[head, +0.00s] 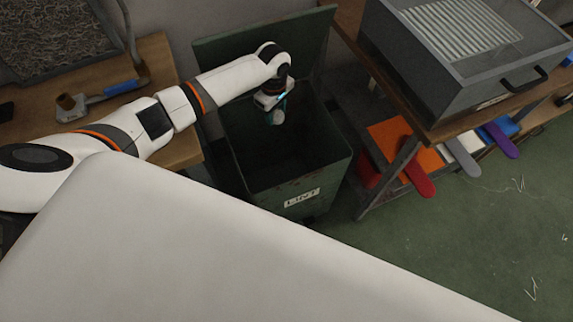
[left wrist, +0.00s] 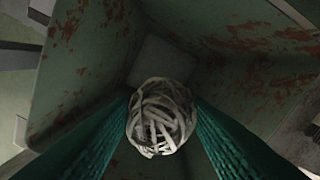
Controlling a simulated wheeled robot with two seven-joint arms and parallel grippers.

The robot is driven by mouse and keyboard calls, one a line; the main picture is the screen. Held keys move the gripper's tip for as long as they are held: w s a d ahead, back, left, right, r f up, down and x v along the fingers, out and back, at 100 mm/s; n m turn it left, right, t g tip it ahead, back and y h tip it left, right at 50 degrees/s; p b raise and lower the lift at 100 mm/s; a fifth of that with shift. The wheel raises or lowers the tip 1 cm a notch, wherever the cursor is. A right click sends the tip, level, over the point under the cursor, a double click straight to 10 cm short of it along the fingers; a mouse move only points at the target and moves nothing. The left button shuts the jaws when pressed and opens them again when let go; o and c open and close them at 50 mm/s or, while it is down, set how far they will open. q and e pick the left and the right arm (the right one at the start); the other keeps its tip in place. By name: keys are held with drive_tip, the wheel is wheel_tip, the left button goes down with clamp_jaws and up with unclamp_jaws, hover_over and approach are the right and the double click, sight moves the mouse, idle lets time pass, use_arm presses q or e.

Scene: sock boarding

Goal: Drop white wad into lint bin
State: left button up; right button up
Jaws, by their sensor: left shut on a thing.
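The white wad (left wrist: 160,120) is a round tangle of pale strands. In the left wrist view it sits between the two green fingers of my left gripper (left wrist: 158,125), which is shut on it. In the head view my left gripper (head: 275,100) points down over the open mouth of the lint bin (head: 300,178), with the wad (head: 277,117) small and pale at its tips. The bin is a dark green box with a "LINT" label on its front and its lid raised at the back. Rust-stained inner walls surround the wad in the left wrist view. My right gripper is not in view.
A wooden bench (head: 170,85) stands left of the bin, with a blue-handled tool (head: 120,88) on it. Right of the bin, a table carries a grey metal box (head: 470,75). Red, grey and purple boards stick out below it. Green floor lies open at right.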

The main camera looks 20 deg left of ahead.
use_arm(q)
drive_tip(key=o, duration=1)
drive_tip(key=shift+o, duration=0.2)
drive_tip(key=shift+r, duration=0.15)
wheel_tip(320, 180, up, 12)
drive_tip(key=p, duration=0.1)
drive_tip(key=shift+p, duration=0.35)
